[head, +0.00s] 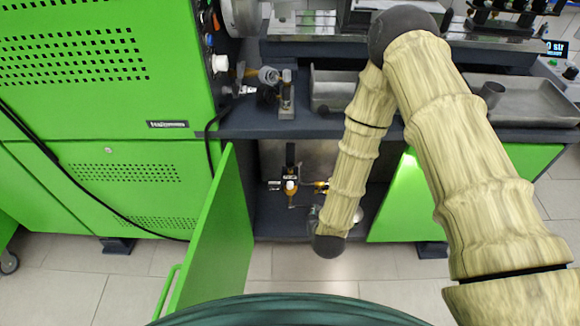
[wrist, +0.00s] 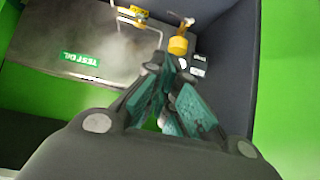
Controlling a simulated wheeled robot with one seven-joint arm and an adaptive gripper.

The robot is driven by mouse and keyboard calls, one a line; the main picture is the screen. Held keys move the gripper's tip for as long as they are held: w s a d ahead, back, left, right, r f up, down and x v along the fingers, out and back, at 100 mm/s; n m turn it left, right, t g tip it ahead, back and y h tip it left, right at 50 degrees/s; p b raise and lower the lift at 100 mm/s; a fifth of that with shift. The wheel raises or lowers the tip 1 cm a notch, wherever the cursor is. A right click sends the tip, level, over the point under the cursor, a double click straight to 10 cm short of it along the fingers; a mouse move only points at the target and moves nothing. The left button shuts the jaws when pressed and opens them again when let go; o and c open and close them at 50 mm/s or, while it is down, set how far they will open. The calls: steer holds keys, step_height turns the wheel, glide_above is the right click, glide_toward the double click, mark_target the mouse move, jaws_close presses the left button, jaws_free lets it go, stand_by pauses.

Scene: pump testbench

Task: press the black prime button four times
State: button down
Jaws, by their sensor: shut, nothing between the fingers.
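A small pump fitting with a yellow body (head: 290,187) stands inside the open lower cabinet in the head view. A black upright part (head: 290,155) above the yellow body looks like the prime button, though it is too small to be sure. In the wrist view, the yellow cylinder (wrist: 178,46) is just beyond my fingertips, with small dark and pale parts beside it. My gripper (wrist: 176,82) is shut and empty, its teal finger pads pointing toward the fitting. I cannot tell whether it touches anything. In the head view my arm mostly hides the gripper.
A green cabinet door (head: 215,245) stands open to the left of the fitting. A metal tank with a green TEST OIL label (wrist: 80,59) is beside it. The dark bench top (head: 250,122) overhangs the compartment.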

steer(key=w+a+r+t+b, duration=0.1)
steer(key=w+a+r+t, duration=0.1)
steer(key=w, duration=0.4)
steer(key=w+a+r+t+b, duration=0.1)
steer(key=w+a+r+t, duration=0.2)
steer(key=w+a+r, duration=0.2)
steer(key=shift+w+a+m+h+b, duration=0.4)
steer(key=shift+w+a, duration=0.05)
steer(key=shift+a, duration=0.35)
glide_above(290, 168)
step_height(290, 168, down, 2)
steer(key=shift+f, duration=0.2)
step_height(290, 168, down, 3)
steer(key=shift+s+r, duration=0.1)
steer(key=shift+f, duration=0.55)
